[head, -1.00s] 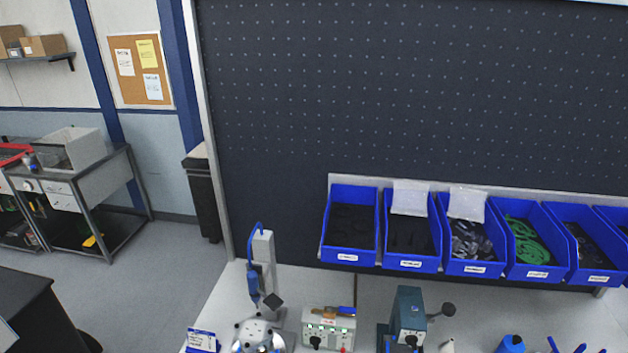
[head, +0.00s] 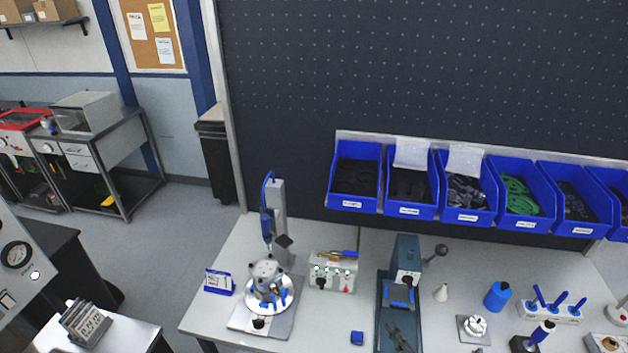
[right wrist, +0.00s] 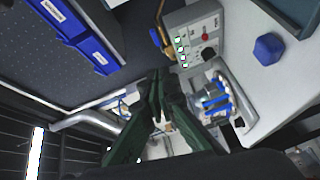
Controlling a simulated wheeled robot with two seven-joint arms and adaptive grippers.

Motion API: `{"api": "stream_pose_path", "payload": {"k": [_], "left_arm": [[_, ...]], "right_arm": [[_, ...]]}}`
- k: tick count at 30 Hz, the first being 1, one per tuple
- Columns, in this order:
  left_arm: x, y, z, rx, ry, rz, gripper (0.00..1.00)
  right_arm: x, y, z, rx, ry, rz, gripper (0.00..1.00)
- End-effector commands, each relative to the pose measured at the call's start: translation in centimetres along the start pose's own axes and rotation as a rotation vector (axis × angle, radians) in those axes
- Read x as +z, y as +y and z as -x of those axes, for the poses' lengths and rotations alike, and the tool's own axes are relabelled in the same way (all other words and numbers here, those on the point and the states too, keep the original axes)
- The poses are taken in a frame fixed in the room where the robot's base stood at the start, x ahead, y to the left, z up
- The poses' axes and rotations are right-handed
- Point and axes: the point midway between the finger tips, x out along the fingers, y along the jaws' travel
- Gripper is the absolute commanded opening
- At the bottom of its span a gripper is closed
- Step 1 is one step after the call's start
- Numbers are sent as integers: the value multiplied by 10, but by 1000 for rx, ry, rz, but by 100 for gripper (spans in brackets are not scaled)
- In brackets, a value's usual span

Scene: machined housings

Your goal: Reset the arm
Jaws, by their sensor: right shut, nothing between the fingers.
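The gripper is apart from the housing. My left gripper is in neither view.
The control box (head: 333,271) stands right of the housing, with the teal press (head: 405,262) farther right. A small blue block (head: 357,338) lies near the front. Blue bins (head: 411,183) hang behind the bench. A blue bottle (head: 497,296) and screwdriver holder (head: 553,308) stand at right.

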Motion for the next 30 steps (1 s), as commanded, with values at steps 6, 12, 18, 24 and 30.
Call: {"api": "stream_pose_path", "payload": {"k": [6, 12, 18, 24, 30], "left_arm": [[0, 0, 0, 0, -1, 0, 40], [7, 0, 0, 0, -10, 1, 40], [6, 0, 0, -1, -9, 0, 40], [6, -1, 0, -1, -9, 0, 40], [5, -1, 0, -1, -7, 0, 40]], "right_arm": [[39, 1, 15, -37, -179, -167, 0], [83, -12, 49, -101, -416, -418, 0], [111, -52, 123, -230, -745, -806, 0], [99, -85, 186, -359, -963, -1067, 0], [78, -102, 228, -458, -1095, -1215, 0]]}}
